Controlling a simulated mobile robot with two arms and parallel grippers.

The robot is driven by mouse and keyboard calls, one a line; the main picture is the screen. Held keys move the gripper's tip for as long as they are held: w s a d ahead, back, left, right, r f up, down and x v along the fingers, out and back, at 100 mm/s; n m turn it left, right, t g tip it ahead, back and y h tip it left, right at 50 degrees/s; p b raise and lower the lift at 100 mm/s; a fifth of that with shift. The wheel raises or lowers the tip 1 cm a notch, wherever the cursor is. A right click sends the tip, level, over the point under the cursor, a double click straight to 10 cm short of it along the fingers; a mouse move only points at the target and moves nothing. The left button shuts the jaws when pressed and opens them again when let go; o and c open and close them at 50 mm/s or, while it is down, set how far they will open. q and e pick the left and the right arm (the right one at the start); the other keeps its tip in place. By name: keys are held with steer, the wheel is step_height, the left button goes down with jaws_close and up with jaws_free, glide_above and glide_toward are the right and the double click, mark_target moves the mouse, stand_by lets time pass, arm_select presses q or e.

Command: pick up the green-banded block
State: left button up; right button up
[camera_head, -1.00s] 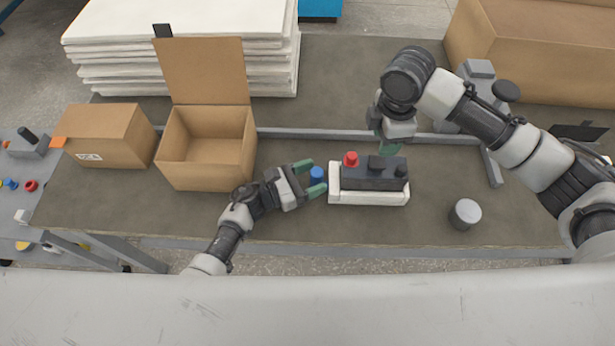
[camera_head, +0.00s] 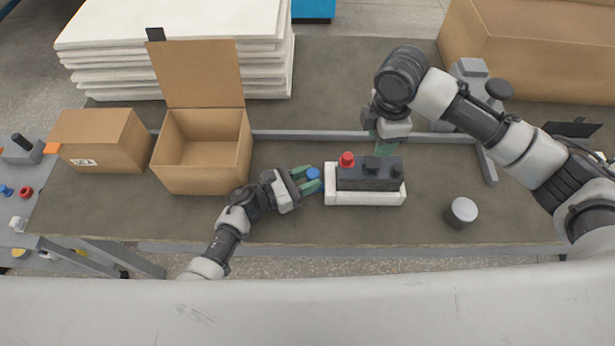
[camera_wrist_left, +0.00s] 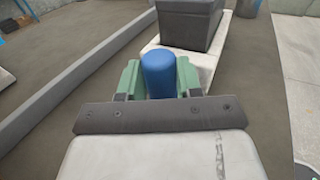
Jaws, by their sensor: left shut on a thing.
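My left gripper (camera_head: 308,181) is shut on a blue cylinder (camera_head: 312,173), just left of the white tray. In the left wrist view the blue cylinder (camera_wrist_left: 159,74) stands upright between the two green fingers (camera_wrist_left: 158,80). I cannot make out a green-banded block in either view; the only clear green is on my gripper fingers. My right gripper (camera_head: 385,148) points down behind the dark block, its fingertips partly hidden, so its opening does not show.
The white tray (camera_head: 365,199) holds a dark block (camera_head: 368,181) with a red cap (camera_head: 347,159). A grey cylinder (camera_head: 461,211) stands to the right. An open carton (camera_head: 202,172) and a closed carton (camera_head: 100,140) stand left. The table front between tray and carton is mostly clear.

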mark_target(376, 162)
stand_by(0.3)
steer(key=o, duration=0.9)
steer(key=shift+s+d+m, duration=0.1)
steer(key=shift+d+m, duration=0.1)
steer(key=shift+m, duration=0.4)
steer(key=shift+o, duration=0.8)
steer(key=shift+f, duration=0.25)
step_height(376, 162, down, 6)
steer(key=shift+d, duration=0.1)
steer(key=shift+a+f, duration=0.15)
steer(key=shift+f, duration=1.2)
steer(key=shift+a+f, duration=0.15)
steer(key=shift+f, duration=1.2)
